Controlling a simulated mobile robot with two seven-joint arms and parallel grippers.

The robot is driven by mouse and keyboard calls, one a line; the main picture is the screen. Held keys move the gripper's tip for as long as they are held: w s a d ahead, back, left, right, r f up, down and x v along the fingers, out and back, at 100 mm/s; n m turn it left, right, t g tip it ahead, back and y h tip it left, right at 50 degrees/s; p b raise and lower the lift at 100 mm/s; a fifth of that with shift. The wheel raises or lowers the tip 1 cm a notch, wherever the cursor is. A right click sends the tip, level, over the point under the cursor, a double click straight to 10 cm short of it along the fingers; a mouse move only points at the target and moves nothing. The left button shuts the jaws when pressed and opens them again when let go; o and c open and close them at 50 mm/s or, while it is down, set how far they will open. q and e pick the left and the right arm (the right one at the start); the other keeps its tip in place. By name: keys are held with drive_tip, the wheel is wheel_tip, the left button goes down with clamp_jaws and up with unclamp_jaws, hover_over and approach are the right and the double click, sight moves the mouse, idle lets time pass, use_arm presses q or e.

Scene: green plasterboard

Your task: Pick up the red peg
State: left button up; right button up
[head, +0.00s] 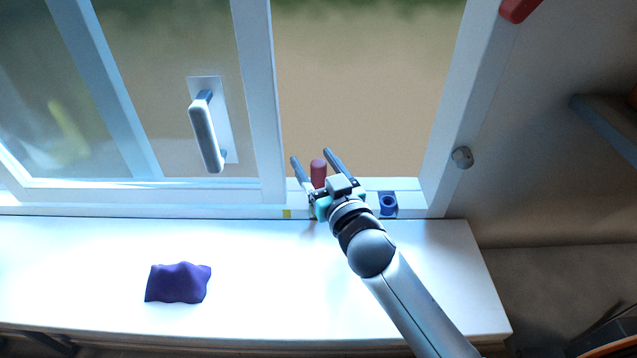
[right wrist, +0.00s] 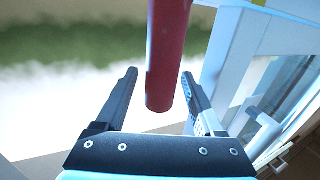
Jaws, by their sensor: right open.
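The red peg (head: 318,174) is by the window sill at the open part of the window, its rounded end showing between the fingers of my right gripper (head: 313,157). In the right wrist view, the peg (right wrist: 165,55) shows as a dark red cylinder running out of the top of the picture, one end between the two black fingertips (right wrist: 159,75). My right gripper is open, with gaps visible beside the peg. What supports the peg is hidden by the gripper. My left gripper is not in view.
A blue round socket (head: 388,204) sits on the sill (head: 408,186) right of the gripper. A purple cloth (head: 178,283) lies on the white counter (head: 270,300). A sliding window with a handle (head: 205,133) stands left. The counter's middle is clear.

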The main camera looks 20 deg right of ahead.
drive_tip(key=shift+w+a, duration=0.1)
drive_tip(key=shift+w, duration=0.6)
clamp_jaws()
